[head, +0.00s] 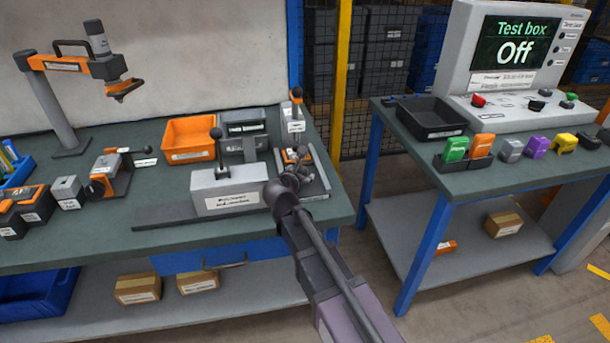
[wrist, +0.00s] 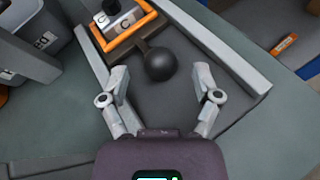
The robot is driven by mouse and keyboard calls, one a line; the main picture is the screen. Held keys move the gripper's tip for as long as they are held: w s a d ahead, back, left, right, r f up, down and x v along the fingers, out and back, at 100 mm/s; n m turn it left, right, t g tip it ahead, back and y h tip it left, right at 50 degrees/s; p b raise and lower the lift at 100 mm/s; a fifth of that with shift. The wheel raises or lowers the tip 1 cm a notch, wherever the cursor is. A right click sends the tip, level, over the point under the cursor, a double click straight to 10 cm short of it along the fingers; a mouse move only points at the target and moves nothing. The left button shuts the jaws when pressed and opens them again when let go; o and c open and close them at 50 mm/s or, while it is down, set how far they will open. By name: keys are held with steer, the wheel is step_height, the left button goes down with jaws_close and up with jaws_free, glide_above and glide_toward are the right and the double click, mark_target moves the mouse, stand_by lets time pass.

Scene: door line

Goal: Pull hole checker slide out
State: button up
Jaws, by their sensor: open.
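A slide with an orange frame (wrist: 125,35), which I take for the hole checker slide, sits between two grey rails. A black ball knob (wrist: 160,64) on a short dark stem sticks out of its near side. In the head view its orange part (head: 289,155) shows just beyond my gripper, which hides the knob. My gripper (wrist: 160,76) is open, with one fingertip on each side of the knob and a gap on both sides. I see no contact. A grey labelled part lies inside the orange frame.
A grey block with a black-knobbed lever (head: 225,190) stands close to the left. An orange bin (head: 190,138) and a small lever station (head: 293,122) stand behind. The bench's right edge is close; a second table (head: 480,170) stands across a gap.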

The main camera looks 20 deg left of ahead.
steer(key=shift+b+x, duration=0.35)
steer(key=shift+x, duration=1.15)
